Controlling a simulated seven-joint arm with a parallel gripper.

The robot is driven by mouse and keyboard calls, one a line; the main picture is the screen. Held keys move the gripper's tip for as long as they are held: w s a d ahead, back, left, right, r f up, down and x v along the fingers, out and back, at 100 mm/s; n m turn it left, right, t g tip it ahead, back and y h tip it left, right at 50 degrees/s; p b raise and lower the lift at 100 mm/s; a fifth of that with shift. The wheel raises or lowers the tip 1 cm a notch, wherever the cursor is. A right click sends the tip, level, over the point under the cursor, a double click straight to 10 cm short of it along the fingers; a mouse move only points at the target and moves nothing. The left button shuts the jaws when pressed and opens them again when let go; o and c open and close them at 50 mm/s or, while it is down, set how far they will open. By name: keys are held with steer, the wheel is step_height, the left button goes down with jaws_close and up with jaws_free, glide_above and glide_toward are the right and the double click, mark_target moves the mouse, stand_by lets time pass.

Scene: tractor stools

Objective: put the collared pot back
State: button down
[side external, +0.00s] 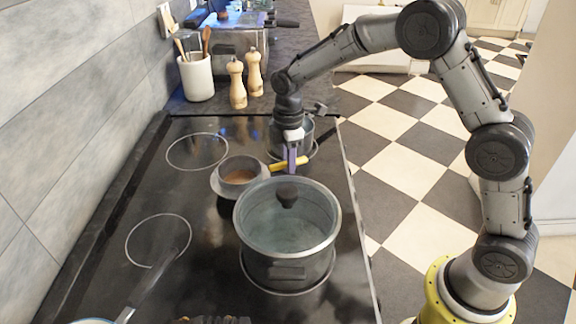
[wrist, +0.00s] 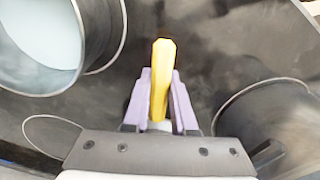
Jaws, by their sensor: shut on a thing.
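A small grey pot with a wide flange around it (side external: 218,186) and brown contents looks like the collared pot. It is mid-cooktop in the side view, left of my gripper; I cannot tell whether it touches the surface. A yellow handle (side external: 287,164) reaches from my gripper to its right edge. My gripper (side external: 291,163) is shut on this handle. In the wrist view the yellow handle (wrist: 160,75) stands between the purple fingers of my gripper (wrist: 159,98). Where the handle joins the pot is not clear.
A large pot with a glass lid (side external: 287,235) stands just in front, on the front right ring. A grey pot (side external: 307,130) stands behind my gripper, partly hidden. Two mills (side external: 237,84) and a utensil crock (side external: 197,78) stand behind.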

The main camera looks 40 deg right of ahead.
steer(key=shift+f, duration=0.25)
steer(key=c, duration=0.7)
jaws_free()
step_height(320, 180, up, 12)
steer(key=shift+r, duration=0.2)
steer(key=s+d+r+m+t, duration=0.15)
steer(key=s+r+m, duration=0.3)
steer(key=s, duration=0.65)
steer(key=s+d+r+m+t, duration=0.1)
steer(key=s+r+m+t, duration=0.3)
steer(key=s, duration=0.6)
steer(key=shift+s+d+f+m, duration=0.15)
steer(key=shift+s+f+m, duration=0.75)
steer(key=shift+s, duration=0.6)
steer(key=shift+s+d+f+m, duration=0.2)
steer(key=shift+s+f+m, duration=0.65)
steer(key=shift+s, duration=0.65)
steer(key=shift+s+d+f+m, duration=0.15)
steer(key=shift+s+f+m, duration=0.7)
steer(key=shift+s, duration=0.65)
